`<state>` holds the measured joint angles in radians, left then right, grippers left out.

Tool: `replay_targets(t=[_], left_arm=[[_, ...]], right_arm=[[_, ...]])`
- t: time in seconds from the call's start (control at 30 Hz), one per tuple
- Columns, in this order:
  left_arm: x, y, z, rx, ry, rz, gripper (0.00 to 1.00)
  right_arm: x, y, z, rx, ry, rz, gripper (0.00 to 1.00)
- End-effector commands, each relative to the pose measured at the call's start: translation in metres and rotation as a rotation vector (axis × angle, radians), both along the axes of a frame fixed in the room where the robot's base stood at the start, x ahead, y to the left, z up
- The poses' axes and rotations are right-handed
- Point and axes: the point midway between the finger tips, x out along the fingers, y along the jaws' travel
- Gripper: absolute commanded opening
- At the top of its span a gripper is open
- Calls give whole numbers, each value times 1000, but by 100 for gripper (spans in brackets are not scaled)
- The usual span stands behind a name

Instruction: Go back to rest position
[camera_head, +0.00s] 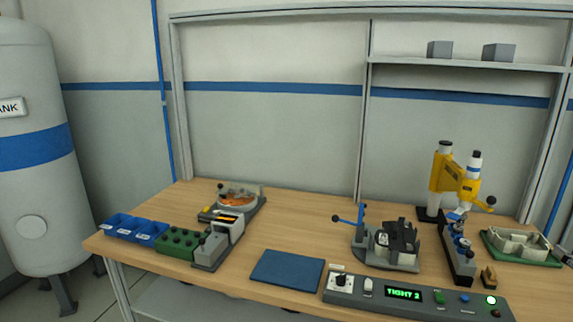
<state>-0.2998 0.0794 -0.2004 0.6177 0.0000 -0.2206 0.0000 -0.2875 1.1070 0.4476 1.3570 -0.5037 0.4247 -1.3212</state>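Neither of my grippers can be made out in the head view. The workbench (200,190) fills the lower half of the picture. A small dark and pale part (565,254) enters at the right edge; I cannot tell what it is. The control panel (455,308) at the front edge has a lit green display (403,294) reading "TIGHT 2".
Blue bins (122,228), a green block (180,240), a grey device (215,245) and a round feeder (237,198) stand left. A blue mat (287,268) lies bare. A clamp fixture (390,260), yellow press (447,175) and green-based tray (520,246) stand right.

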Motion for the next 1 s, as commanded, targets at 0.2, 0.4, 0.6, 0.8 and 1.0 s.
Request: replay_targets(t=[0.2,0.4,0.6,0.8,1.0], left_arm=[[7,-1,1,-3,-13,0,0],[11,-1,1,-2,-16,0,0],[6,-1,1,-1,-9,0,0],[-3,0,0,1,4,0,0],[-2,0,0,1,3,0,0]], right_arm=[[-1,12,-33,164,9,-60,37],[-5,28,-71,360,21,-138,37],[-18,55,-125,646,42,-262,37],[-58,118,-211,1121,90,-491,37],[-128,217,-289,1637,168,-826,37]])
